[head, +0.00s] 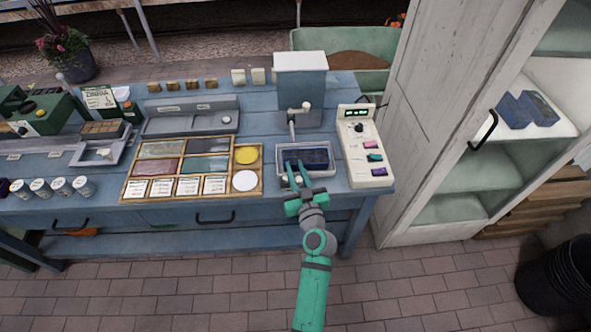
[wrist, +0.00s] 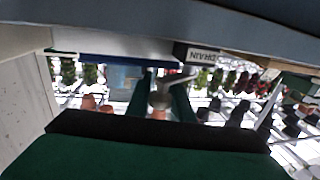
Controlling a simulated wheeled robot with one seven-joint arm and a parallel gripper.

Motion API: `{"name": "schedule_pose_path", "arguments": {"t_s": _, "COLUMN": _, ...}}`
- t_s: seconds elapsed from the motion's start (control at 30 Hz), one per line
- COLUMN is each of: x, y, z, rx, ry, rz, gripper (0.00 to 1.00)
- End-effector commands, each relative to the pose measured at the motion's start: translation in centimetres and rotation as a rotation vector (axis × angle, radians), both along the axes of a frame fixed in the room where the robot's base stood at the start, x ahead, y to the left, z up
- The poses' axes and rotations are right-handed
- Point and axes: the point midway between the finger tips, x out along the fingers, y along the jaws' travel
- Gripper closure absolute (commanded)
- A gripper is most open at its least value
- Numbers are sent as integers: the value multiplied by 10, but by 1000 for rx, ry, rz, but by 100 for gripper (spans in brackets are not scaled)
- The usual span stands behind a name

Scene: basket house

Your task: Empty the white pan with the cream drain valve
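The white pan (head: 328,168) sits at the front edge of the blue bench and has dark blue contents. My gripper (head: 295,168) is at the pan's front side, its two green fingers apart. In the wrist view, the fingers (wrist: 161,92) stand either side of a greyish valve with a lever (wrist: 172,79). A dark label reading DRAIN (wrist: 197,55) is beside it. I cannot tell whether the fingers touch the valve. In the head view my gripper largely hides the valve.
A white control box (head: 364,150) with coloured buttons stands right of the pan. A dispenser with a white top (head: 300,62) and a spout is behind it. A wooden tray of compartments (head: 190,168) lies left. The white cabinet (head: 425,130) stands right; the brick floor in front is clear.

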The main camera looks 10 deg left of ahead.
Motion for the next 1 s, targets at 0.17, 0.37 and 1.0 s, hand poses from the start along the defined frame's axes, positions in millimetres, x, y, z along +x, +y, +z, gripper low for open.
{"name": "schedule_pose_path", "arguments": {"t_s": 0.17, "x": 1, "y": 0, "z": 0, "rx": 0, "ry": 0, "rz": 17, "gripper": 100}}
{"name": "schedule_pose_path", "arguments": {"t_s": 0.37, "x": 4, "y": 0, "z": 1, "rx": 2, "ry": -1, "rz": 91, "gripper": 100}}
{"name": "schedule_pose_path", "arguments": {"t_s": 1.0, "x": 13, "y": 12, "z": 1, "rx": 1, "ry": -2, "rz": 522, "gripper": 100}}
